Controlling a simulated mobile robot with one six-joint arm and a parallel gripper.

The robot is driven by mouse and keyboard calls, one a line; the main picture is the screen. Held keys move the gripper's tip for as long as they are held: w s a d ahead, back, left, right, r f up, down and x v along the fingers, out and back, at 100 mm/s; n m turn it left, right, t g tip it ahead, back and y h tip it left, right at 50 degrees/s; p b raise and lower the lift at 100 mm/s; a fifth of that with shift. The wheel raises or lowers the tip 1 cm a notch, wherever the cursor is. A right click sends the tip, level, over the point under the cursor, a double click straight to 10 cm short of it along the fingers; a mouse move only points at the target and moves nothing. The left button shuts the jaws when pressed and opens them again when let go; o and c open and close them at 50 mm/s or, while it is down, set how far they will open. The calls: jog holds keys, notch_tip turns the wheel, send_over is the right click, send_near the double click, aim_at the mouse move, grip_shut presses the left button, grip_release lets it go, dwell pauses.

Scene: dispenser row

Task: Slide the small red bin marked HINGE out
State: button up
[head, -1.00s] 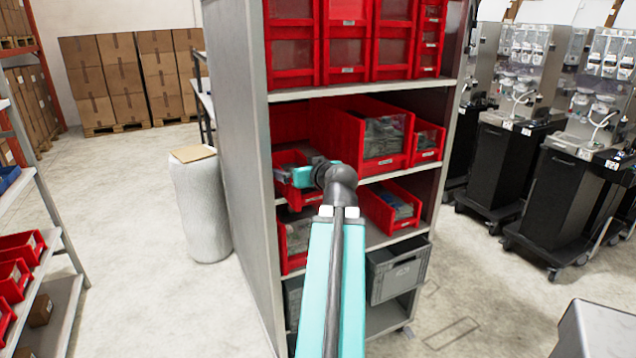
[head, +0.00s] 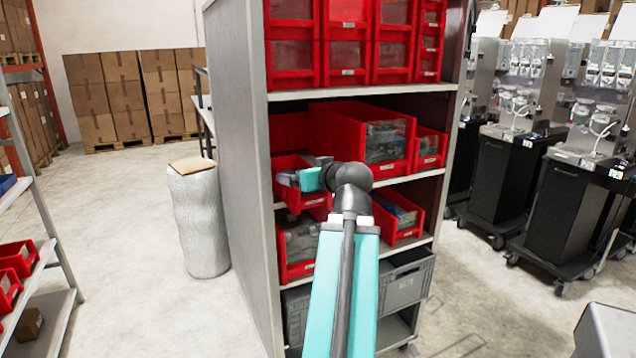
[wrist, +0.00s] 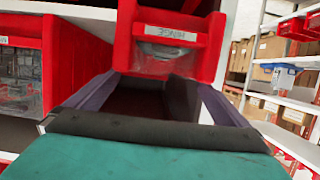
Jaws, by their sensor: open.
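A small red bin (head: 316,201) sits at the left end of the rack's upper open shelf. Its front shows close up in the wrist view (wrist: 201,40), with a clear window and a white label that appears inverted; the print looks like HINGE. My gripper (head: 301,170) is at the top of this bin's front in the head view and covers part of it. In the wrist view my gripper (wrist: 150,78) has its two grey fingers spread apart, with a dark red space between them. I cannot tell whether the fingers touch the bin.
A large red bin (head: 345,135) and another small red bin (head: 430,148) stand to the right on the same shelf. Red bins (head: 299,268) and grey crates (head: 405,287) fill the shelves below. The rack's grey side panel (head: 235,150) is close on the left. The floor left is mostly clear.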

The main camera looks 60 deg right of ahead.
jog(key=shift+b+v, duration=2.15)
jog(key=shift+v, duration=0.25)
jog(key=shift+b+v, duration=0.65)
jog(key=shift+v, duration=0.55)
